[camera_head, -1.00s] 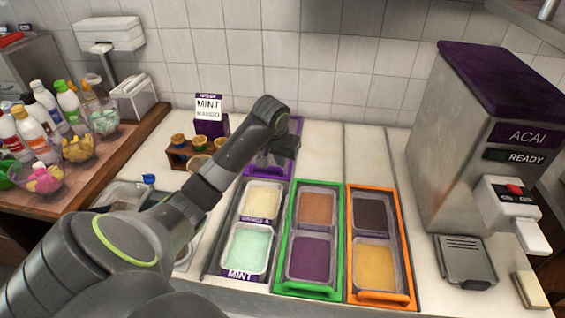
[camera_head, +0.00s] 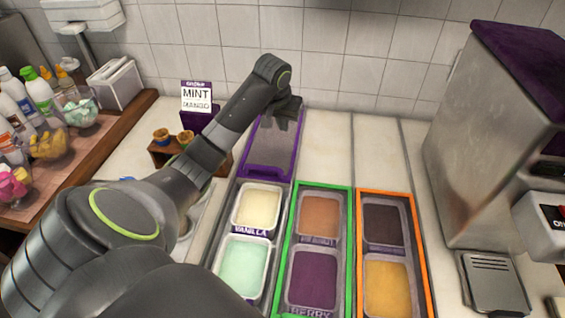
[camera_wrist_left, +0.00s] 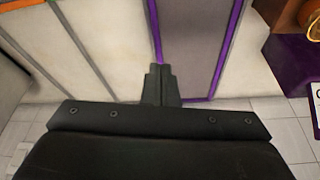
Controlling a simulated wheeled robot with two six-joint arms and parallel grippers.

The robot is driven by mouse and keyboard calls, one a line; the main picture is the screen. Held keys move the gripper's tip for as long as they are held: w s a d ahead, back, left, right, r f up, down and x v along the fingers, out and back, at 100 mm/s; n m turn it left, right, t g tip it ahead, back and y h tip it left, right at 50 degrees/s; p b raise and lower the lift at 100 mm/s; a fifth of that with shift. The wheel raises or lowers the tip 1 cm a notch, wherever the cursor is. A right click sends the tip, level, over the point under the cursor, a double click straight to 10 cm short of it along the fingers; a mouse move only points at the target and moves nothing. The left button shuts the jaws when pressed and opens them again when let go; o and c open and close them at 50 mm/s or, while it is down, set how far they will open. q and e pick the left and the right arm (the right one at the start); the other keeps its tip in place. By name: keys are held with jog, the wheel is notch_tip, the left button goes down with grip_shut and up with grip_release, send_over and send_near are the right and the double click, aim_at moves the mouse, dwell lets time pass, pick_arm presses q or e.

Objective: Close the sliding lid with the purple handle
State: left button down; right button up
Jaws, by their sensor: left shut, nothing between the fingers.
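The sliding lid with the purple frame and handle (camera_head: 266,171) is slid back, behind the vanilla tub (camera_head: 257,207) and the mint tub (camera_head: 241,266), which are uncovered. Its grey panel (camera_head: 272,141) shows between the purple edges. My left gripper (camera_head: 290,106) is shut and empty at the far right corner of the lid. In the left wrist view the shut fingers (camera_wrist_left: 160,70) overlap a purple edge of the lid (camera_wrist_left: 195,40); I cannot tell if they touch it. My right gripper is not in view.
A mint-mango sign (camera_head: 197,97) and a small wooden cup holder (camera_head: 165,153) stand left of the lid. The steel machine (camera_head: 480,130) stands at right. Counter right of the lid (camera_head: 327,150) is clear.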

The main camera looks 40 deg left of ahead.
pick_arm(q)
jog(key=b, duration=0.5)
send_over(282, 164)
jog(key=s+d, duration=0.3)
notch_tip(282, 164, down, 5)
jog(key=p+x, duration=0.1)
jog(key=x, duration=0.9)
jog(key=shift+w+a+f, duration=0.1)
jog(key=shift+a+f, duration=0.1)
jog(key=shift+f, duration=0.15)
jog(key=s+p, duration=0.1)
jog(key=s+d, duration=0.1)
jog(key=s, duration=0.1)
jog(key=shift+r+p, duration=0.2)
jog(key=shift+p, duration=0.15)
jog(key=shift+s, duration=0.4)
jog(key=shift+d+f, duration=0.1)
